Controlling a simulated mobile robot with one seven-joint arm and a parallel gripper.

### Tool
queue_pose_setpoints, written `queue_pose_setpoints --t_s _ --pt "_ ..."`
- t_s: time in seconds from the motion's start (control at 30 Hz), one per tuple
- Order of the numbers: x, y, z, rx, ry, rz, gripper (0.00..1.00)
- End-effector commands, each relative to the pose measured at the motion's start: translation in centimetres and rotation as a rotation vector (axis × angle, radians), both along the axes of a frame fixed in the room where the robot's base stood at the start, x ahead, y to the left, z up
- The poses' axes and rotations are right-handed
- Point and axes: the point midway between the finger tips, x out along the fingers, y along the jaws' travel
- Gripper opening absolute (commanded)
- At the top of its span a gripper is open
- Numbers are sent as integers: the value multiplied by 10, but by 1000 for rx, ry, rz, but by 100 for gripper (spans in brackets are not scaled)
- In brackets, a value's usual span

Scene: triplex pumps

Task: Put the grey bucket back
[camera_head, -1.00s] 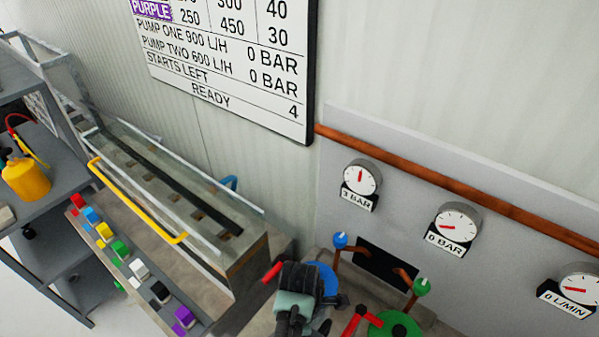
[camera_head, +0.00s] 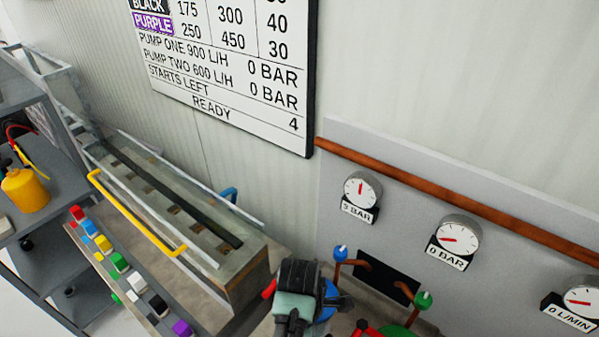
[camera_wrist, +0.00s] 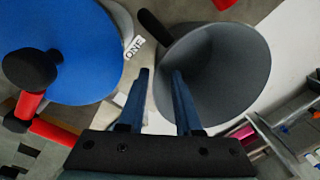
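The grey bucket (camera_wrist: 232,70) shows in the wrist view as a wide, round, open-mouthed vessel seen from its mouth, with a dark handle-like piece at its upper left edge. My gripper (camera_wrist: 160,74) is open in the wrist view. Its two fingers stand apart at the bucket's left rim; the right finger overlaps the bucket's inside and the left one lies outside it. I cannot tell whether either touches. In the head view my gripper (camera_head: 297,310) is low in the middle, and I cannot make out the bucket there.
A blue disc (camera_wrist: 60,50) with a red and black handle is left of the bucket. In the head view, a long trough (camera_head: 240,275) with a yellow rail (camera_head: 130,215) stands left of my arm. Gauges (camera_head: 454,237) and a copper pipe (camera_head: 450,203) are on the right wall.

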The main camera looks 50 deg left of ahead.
Motion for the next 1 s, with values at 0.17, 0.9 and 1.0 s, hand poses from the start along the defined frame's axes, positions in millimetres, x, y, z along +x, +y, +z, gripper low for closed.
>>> queue_pose_setpoints --t_s 0.17,0.9,1.0 --pt "4 3 44 3 -4 -1 33" --pt "28 9 90 63 -80 -96 33" --pt "78 14 129 212 -249 -309 33"
